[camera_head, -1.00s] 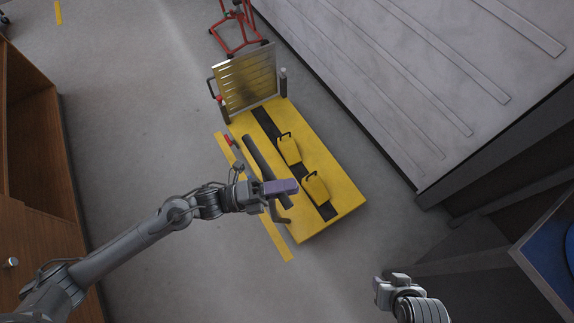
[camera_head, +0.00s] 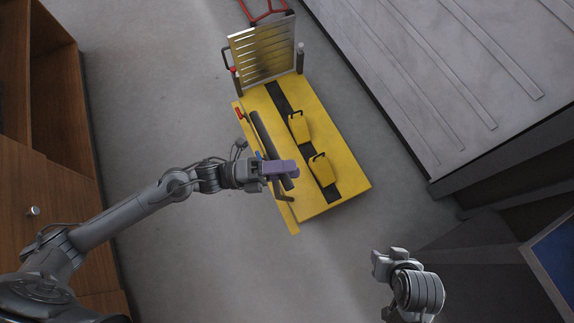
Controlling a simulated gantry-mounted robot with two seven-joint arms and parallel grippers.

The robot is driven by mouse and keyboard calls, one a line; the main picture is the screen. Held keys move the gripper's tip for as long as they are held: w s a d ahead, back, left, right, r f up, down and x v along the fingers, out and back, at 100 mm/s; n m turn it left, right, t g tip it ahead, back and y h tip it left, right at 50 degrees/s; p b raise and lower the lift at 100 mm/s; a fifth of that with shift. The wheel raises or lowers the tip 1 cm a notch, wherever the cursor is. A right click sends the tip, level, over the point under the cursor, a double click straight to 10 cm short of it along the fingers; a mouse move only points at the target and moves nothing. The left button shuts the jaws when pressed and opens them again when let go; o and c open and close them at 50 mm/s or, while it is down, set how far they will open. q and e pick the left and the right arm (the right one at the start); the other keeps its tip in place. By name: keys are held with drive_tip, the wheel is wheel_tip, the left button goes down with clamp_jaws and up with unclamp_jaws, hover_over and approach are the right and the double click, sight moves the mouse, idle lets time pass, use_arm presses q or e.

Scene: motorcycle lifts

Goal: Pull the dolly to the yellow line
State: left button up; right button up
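The dolly is a yellow platform (camera_head: 335,150) with a dark strip, two yellow handled blocks and an upright slatted metal plate (camera_head: 262,54) at its far end. A dark bar (camera_head: 262,135) runs along its left side.
A wooden cabinet (camera_head: 45,150) stands at the left. A large grey ribbed platform (camera_head: 440,70) is at the upper right, with dark furniture below it. A red frame (camera_head: 262,10) is behind the dolly. Grey floor (camera_head: 180,110) is clear between cabinet and dolly.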

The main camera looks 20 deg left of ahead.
use_arm(q)
drive_tip(key=shift+w, duration=0.1)
drive_tip(key=shift+a+f, duration=0.1)
drive_tip(key=p+v, duration=0.2)
drive_tip(key=v, duration=0.8)
drive_tip(key=shift+a, duration=0.25)
